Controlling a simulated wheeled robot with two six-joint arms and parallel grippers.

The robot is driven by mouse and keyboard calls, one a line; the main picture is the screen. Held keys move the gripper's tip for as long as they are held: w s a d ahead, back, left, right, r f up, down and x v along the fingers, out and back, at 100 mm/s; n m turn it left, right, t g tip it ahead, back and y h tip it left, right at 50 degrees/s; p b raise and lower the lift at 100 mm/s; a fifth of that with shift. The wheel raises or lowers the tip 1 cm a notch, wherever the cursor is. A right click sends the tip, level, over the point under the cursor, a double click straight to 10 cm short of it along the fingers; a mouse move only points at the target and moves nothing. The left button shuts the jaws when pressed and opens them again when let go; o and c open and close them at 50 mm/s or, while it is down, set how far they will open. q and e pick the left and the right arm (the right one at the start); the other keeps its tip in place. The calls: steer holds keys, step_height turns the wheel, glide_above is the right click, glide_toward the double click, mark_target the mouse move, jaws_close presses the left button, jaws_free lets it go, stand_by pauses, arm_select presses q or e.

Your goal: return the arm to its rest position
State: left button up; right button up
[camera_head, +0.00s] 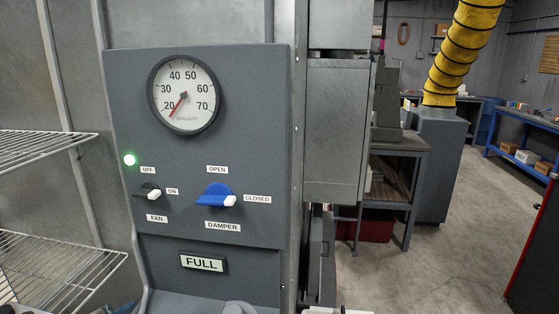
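Neither gripper can be made out in the head view. A grey control panel (245,130) stands close in front of me. Its round gauge (184,94) has a red needle pointing low left, near the 20 mark. A green lamp (130,159) is lit. The fan knob (152,193) has its white tip to the right, by the ON label. The blue damper knob (216,196) has its white tip to the right, by the CLOSED label. A small window (202,263) below reads FULL.
Wire shelves (45,147) stand close at the left. Behind on the right are a dark workbench (405,145), a grey cabinet (438,165) with a yellow hose (462,50), and a blue bench (525,122). A red-edged dark object (535,250) stands far right. The concrete floor (450,270) between is clear.

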arm_select(q)
steer(key=s+d+f+n+g, duration=0.2)
steer(key=s+f+n+g, duration=0.15)
steer(key=s+f, duration=0.35)
steer(key=s+d+f+n+g+y, duration=0.15)
steer(key=s+f+n, duration=0.3)
steer(key=s, duration=0.45)
steer(key=s+d+f+n+g+h, duration=0.1)
steer(key=s+f+n+g, duration=0.25)
steer(key=s+f, duration=0.4)
step_height(320, 180, down, 29)
steer(key=a+g, duration=0.2)
steer(key=s+a+f+g, duration=0.1)
steer(key=s+f, duration=1.7)
steer(key=f, duration=0.2)
steer(key=shift+s+a, duration=0.4)
arm_select(e)
steer(key=shift+d, duration=0.35)
arm_select(q)
steer(key=shift+y, duration=0.25)
arm_select(e)
steer(key=shift+a, duration=0.3)
